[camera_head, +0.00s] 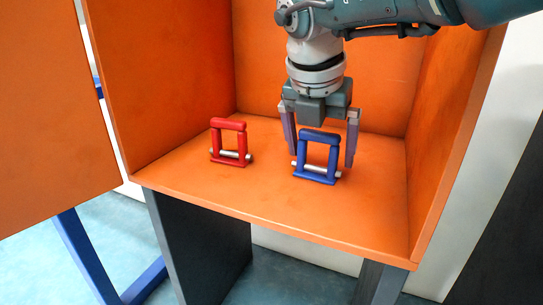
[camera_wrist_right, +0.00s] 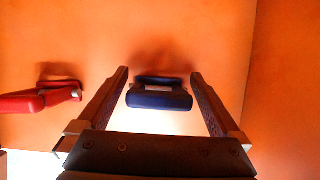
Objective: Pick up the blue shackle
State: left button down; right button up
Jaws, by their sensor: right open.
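The blue shackle (camera_head: 318,155) stands upright on the orange floor of the cabinet, with a silver pin across its lower part. It also shows in the right wrist view (camera_wrist_right: 159,96), between the fingertips and apart from both. My right gripper (camera_head: 321,158) points down over the blue shackle, open, with one finger on each side of it. In the right wrist view my right gripper (camera_wrist_right: 160,76) holds nothing. My left gripper is not in view.
A red shackle (camera_head: 229,141) stands to the left on the same cabinet floor (camera_head: 270,205). Orange walls close the back and both sides, and an orange door panel (camera_head: 50,110) hangs open at the left. The floor's front edge is clear.

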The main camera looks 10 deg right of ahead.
jog(key=c, duration=1.5)
grip_shut()
jog(key=shift+r, duration=0.1)
